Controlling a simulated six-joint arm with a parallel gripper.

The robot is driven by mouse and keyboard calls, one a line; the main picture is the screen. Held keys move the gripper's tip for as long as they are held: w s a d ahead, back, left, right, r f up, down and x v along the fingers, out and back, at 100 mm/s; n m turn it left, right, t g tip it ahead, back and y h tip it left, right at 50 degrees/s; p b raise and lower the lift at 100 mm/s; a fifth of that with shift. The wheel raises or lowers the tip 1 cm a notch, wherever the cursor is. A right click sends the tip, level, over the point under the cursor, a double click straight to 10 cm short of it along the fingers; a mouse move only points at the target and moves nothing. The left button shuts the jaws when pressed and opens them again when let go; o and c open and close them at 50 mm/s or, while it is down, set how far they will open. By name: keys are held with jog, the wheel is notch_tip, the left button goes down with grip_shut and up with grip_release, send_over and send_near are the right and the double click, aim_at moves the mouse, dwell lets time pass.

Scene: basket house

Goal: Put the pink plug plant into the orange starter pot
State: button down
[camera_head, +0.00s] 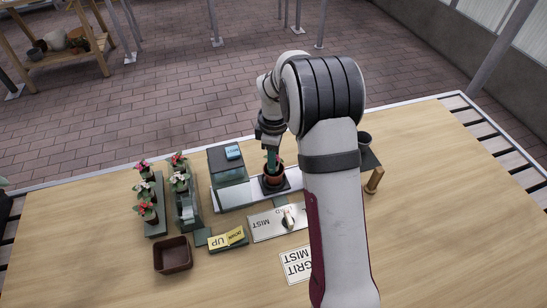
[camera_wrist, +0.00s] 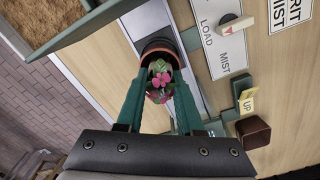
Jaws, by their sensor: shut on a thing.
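The pink plug plant (camera_wrist: 159,86), with pink flowers and green leaves, sits between the two green fingers of my gripper (camera_wrist: 161,78) in the wrist view. My gripper is shut on it. The orange starter pot (camera_wrist: 162,46) shows just beyond the plant, with its orange rim and dark inside. In the head view, the orange pot (camera_head: 273,180) stands on a dark square plate on the pale track, directly below my gripper (camera_head: 271,160). Plant and fingers overlap the pot's mouth. I cannot tell how deep the plant's root plug sits. My arm hides part of the bench.
Potted red and pink plants (camera_head: 146,211) stand in racks at left. The MIST lever panel (camera_head: 277,223), yellow UP/DOWN sign (camera_head: 226,238) and brown square container (camera_head: 173,257) lie nearer. The bench's front right is clear.

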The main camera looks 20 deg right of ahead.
jog(key=shift+f, duration=0.15)
dwell(0.5)
grip_release()
dwell(0.4)
jog(key=shift+r, duration=4.05)
